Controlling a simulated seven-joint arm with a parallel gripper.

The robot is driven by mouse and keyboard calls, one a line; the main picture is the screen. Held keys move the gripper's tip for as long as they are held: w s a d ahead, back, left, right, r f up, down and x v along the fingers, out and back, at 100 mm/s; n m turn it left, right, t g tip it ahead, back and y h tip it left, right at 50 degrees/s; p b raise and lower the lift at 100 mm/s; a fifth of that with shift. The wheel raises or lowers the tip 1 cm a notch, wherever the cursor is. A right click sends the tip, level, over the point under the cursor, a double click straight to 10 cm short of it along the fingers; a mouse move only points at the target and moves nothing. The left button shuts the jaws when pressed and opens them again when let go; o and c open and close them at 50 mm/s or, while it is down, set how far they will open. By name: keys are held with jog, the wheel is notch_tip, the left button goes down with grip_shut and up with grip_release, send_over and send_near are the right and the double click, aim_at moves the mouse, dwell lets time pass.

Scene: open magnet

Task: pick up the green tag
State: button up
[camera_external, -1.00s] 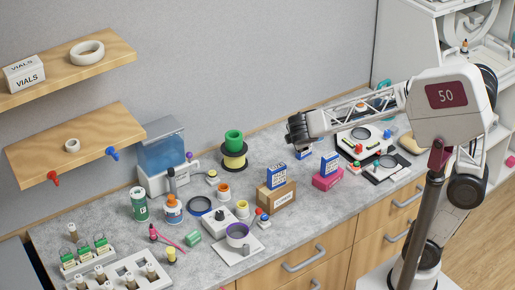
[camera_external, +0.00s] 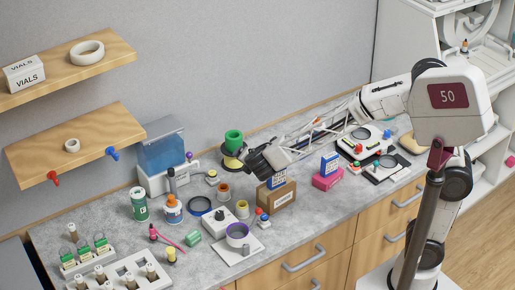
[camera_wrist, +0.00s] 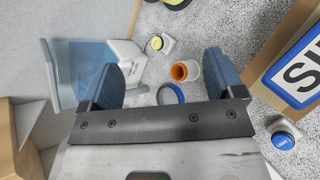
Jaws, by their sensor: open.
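No single green tag stands out for certain. My gripper (camera_external: 257,162) is above the bench by the cardboard box, well to the right of both. In the wrist view my gripper (camera_wrist: 163,78) has its two blue-grey fingers wide apart with nothing between them. Neither the rack nor the green block can be made out in the wrist view.
The cardboard box (camera_external: 276,195) with a blue-and-white box on it stands close beneath my gripper. A green spool (camera_external: 233,141) is behind it.

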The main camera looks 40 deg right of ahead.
jog(key=s+a+f+n, duration=0.3)
jog(key=a+f+n, duration=0.4)
jog(key=a+n, duration=0.15)
jog(key=n+t+y, duration=0.2)
jog(key=n+y, duration=0.4)
send_over(193, 238)
jog(key=s+d, duration=0.2)
jog(key=shift+a+f, duration=0.15)
jog(key=shift+a, duration=0.05)
jog(key=shift+f, duration=0.15)
jog(key=shift+f, duration=1.6)
jog(key=shift+f, duration=0.1)
